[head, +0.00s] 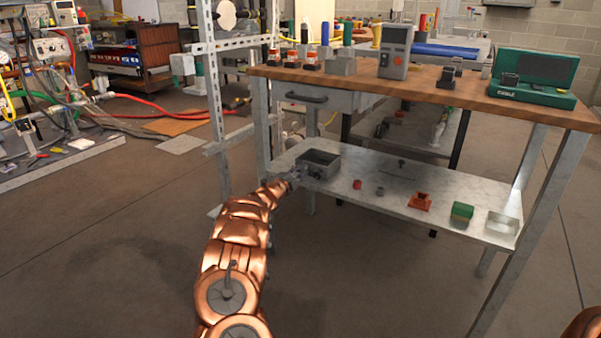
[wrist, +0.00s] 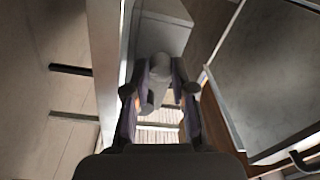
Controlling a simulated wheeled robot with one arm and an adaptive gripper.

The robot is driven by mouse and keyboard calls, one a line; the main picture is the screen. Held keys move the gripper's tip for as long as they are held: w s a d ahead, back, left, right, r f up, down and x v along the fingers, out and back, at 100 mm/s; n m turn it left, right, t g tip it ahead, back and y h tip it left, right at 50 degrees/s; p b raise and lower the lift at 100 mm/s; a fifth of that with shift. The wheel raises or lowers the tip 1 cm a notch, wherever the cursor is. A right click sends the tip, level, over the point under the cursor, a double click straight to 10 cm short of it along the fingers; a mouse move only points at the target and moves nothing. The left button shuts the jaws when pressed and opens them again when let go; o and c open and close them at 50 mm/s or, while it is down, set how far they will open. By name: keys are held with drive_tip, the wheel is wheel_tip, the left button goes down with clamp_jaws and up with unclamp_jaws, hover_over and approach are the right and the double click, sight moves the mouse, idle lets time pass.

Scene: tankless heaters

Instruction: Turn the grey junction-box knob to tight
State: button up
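I see no firm contact with either finger. The knob's angle and any tight mark cannot be made out.
The metal shelf (head: 335,190) also holds a red cap (head: 357,184), an orange part (head: 419,202), a green block (head: 461,212) and a silver tray (head: 502,223). The wooden bench top (head: 440,90) is above the shelf. A perforated metal post (head: 212,90) stands left of the bench.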

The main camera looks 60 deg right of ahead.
drive_tip(key=shift+o, duration=0.6)
drive_tip(key=shift+s, duration=0.1)
drive_tip(key=a, duration=1.2)
drive_tip(key=shift+f, duration=0.35)
drive_tip(key=shift+r, duration=0.1)
